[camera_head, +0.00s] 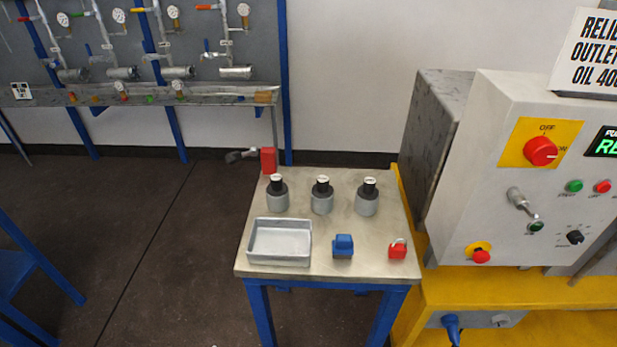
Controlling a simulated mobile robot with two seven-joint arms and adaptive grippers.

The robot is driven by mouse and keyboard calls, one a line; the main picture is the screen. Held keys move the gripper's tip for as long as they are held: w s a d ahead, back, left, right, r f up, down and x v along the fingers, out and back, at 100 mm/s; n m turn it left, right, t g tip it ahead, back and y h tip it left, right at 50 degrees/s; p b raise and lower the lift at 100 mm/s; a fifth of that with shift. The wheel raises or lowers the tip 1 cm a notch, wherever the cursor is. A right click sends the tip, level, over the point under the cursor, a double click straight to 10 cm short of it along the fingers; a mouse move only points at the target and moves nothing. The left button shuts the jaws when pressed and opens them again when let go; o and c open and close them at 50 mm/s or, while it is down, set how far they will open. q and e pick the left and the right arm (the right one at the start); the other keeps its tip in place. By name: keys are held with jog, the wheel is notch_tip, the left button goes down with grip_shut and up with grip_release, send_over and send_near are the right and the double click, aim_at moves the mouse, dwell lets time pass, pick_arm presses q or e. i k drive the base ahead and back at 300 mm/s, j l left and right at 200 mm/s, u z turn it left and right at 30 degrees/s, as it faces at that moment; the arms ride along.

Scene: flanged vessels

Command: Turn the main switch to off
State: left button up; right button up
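The main switch (541,151) is a red round knob on a yellow plate (510,153), on the front of the grey control cabinet at the right. The plate reads OFF above the knob and ON to its right. A pale mark on the knob points right, towards ON. Neither of my grippers shows in the head view, and nothing touches the knob.
A small table (291,200) left of the cabinet holds a metal tray (280,262), several grey cylinders with black tops, a blue block (343,246) and a red padlock (397,250). Lower on the cabinet are a metal lever (521,202) and a red button (481,257).

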aim_at(540, 152)
jog(key=z, duration=1.25)
